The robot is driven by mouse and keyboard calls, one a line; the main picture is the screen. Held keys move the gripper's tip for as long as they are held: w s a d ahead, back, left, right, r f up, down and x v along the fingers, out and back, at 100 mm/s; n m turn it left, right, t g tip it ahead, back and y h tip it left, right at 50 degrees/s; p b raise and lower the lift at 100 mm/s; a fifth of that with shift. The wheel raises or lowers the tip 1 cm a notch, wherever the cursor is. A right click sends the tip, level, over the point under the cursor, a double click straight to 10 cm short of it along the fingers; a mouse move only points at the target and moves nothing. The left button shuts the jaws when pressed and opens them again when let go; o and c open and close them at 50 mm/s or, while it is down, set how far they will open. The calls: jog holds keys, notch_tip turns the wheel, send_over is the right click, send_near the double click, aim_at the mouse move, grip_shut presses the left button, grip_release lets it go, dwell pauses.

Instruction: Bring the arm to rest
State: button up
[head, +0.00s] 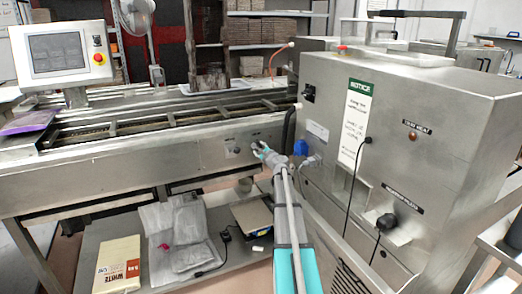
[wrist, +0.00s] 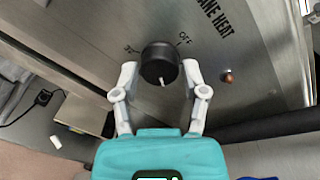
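My gripper (head: 258,148) is at the front panel of the steel line, at the end of my outstretched arm. In the wrist view my gripper (wrist: 160,72) is open, with one finger on each side of a round black knob (wrist: 159,60). A gap shows between each finger and the knob, and nothing is held. How far the fingertips are from the panel is hard to tell.
A steel cabinet (head: 400,120) with a notice stands close on the right of my arm. The conveyor (head: 160,125) runs left, with a screen (head: 58,52) above. Below is a shelf with a paper sack (head: 118,265), grey bags (head: 180,235) and a scale (head: 252,216).

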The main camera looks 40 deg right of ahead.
jog(key=shift+o, duration=1)
